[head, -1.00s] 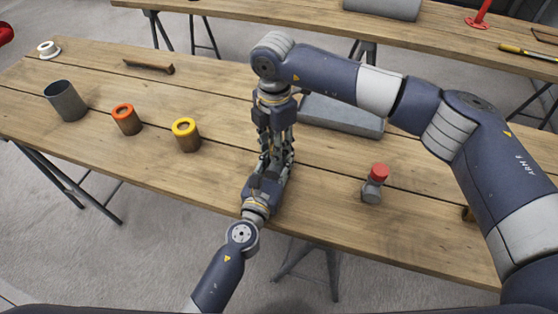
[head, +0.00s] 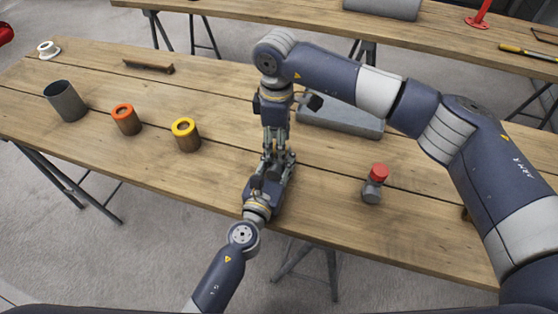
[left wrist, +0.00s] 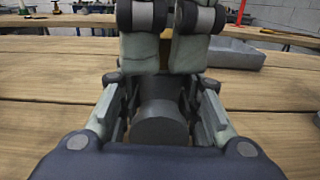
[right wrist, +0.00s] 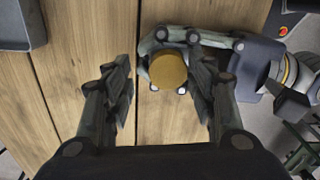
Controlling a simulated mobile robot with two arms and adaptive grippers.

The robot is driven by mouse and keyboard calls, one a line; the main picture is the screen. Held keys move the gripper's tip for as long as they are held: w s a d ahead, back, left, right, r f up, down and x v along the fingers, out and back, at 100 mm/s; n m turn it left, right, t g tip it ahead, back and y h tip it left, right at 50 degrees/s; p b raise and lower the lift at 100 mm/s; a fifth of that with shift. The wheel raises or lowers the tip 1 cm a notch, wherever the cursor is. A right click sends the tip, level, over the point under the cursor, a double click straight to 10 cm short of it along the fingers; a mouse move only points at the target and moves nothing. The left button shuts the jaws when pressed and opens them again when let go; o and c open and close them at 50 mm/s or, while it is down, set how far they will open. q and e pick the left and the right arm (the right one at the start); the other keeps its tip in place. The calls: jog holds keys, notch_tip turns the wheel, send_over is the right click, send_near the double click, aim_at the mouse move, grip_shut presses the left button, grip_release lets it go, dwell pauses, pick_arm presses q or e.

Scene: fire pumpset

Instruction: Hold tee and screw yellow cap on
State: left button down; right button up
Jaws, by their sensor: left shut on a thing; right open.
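My left gripper (head: 274,172) is shut on the grey tee; the tee's round grey end (left wrist: 160,130) shows between its fingers in the left wrist view. In the right wrist view the yellow cap (right wrist: 168,70) is a round disc seen from above, at the left gripper's fingers. My right gripper (right wrist: 165,95) points down over it, open, with one finger on each side and a gap to the cap. The right gripper (head: 276,150) hides cap and tee in the head view. How far the cap is seated on the tee cannot be told.
A grey tray (head: 340,120) lies behind the grippers. A grey fitting with a red cap (head: 376,183) stands to the right. Left are a yellow-rimmed container (head: 187,138), an orange-rimmed container (head: 126,122), a grey cup (head: 64,102), a brown bar (head: 148,67) and a white flanged part (head: 47,50).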

pick_arm(q)
jog(key=shift+a, duration=0.1)
pick_arm(e)
jog(key=shift+s+r, duration=0.1)
jog(key=shift+r, duration=2.2)
jog(key=shift+a, duration=0.1)
jog(key=shift+c, duration=0.4)
